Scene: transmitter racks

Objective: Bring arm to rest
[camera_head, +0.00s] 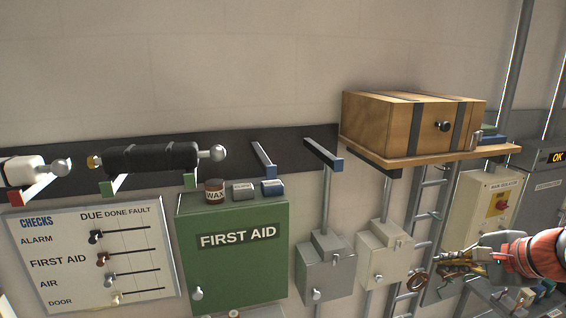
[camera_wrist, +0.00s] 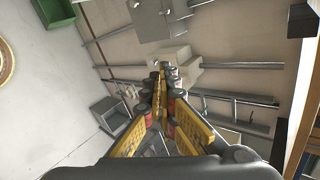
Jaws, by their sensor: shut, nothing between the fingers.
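My gripper (camera_head: 420,282) is at the lower right of the head view, reaching in from the right edge and pointing left. It appears in front of the ladder and right of the pale grey wall box (camera_head: 386,254). In the wrist view my gripper (camera_wrist: 165,76) has its yellow fingers drawn together, shut with nothing between them. A pale box (camera_wrist: 182,66) shows just beyond the fingertips in that view; whether they touch it cannot be told.
A wooden chest (camera_head: 395,125) sits on a wall shelf (camera_head: 365,156) above my arm. A green first aid cabinet (camera_head: 235,262), a checks board (camera_head: 95,265) and a grey box (camera_head: 325,272) are to the left. A ladder (camera_head: 427,220) and an isolator panel (camera_head: 490,203) are close by.

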